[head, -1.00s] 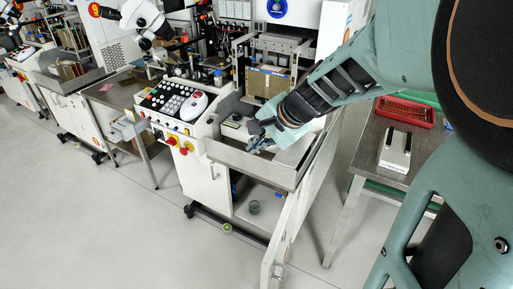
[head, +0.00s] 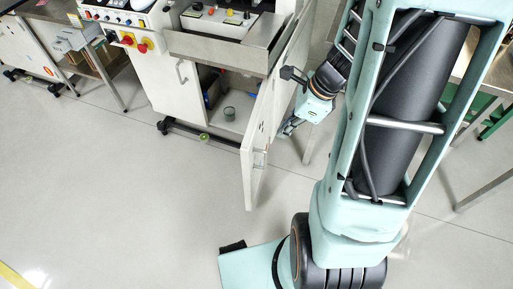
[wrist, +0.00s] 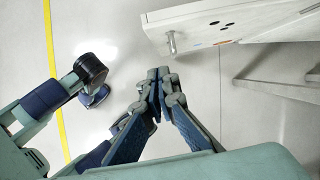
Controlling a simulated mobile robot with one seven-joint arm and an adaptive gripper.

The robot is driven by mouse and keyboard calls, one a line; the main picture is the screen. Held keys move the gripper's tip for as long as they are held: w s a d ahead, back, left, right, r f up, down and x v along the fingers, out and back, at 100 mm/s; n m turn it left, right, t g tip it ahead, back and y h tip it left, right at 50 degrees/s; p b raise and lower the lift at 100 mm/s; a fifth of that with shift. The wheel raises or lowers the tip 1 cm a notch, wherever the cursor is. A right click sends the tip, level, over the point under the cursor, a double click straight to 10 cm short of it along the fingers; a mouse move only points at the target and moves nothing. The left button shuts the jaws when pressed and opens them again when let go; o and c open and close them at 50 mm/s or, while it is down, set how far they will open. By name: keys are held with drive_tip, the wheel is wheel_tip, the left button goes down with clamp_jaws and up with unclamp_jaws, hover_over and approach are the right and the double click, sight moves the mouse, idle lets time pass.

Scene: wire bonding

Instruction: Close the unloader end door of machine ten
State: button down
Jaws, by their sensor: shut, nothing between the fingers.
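The white unloader end door (head: 262,138) of the machine stands open, swung out towards me from the right end of the cabinet. A small metal latch (head: 259,160) sits near its free edge. My gripper (head: 285,131) is low on the right side of the door, and a gap to the door cannot be judged in the head view. In the wrist view the shut, empty fingers (wrist: 158,88) point towards the door (wrist: 240,22), which crosses the top right. A metal peg (wrist: 171,42) on the door is just ahead of the fingertips, apart from them.
The open cabinet holds a grey cup (head: 229,113) on its floor. A closed cabinet door (head: 165,85) with a handle is to its left. A steel side table (head: 478,62) stands at the right. The floor (head: 120,190) in front is clear. My base is at the bottom.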

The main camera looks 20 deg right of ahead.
drive_tip(key=f, duration=0.1)
drive_tip(key=b, duration=0.5)
approach(250, 155)
drive_tip(key=shift+d+x, duration=0.15)
drive_tip(key=shift+x, duration=1.1)
drive_tip(key=shift+d+x, duration=0.2)
drive_tip(key=shift+x, duration=1.05)
drive_tip(key=shift+w+a+f, duration=0.1)
drive_tip(key=shift+w, duration=0.05)
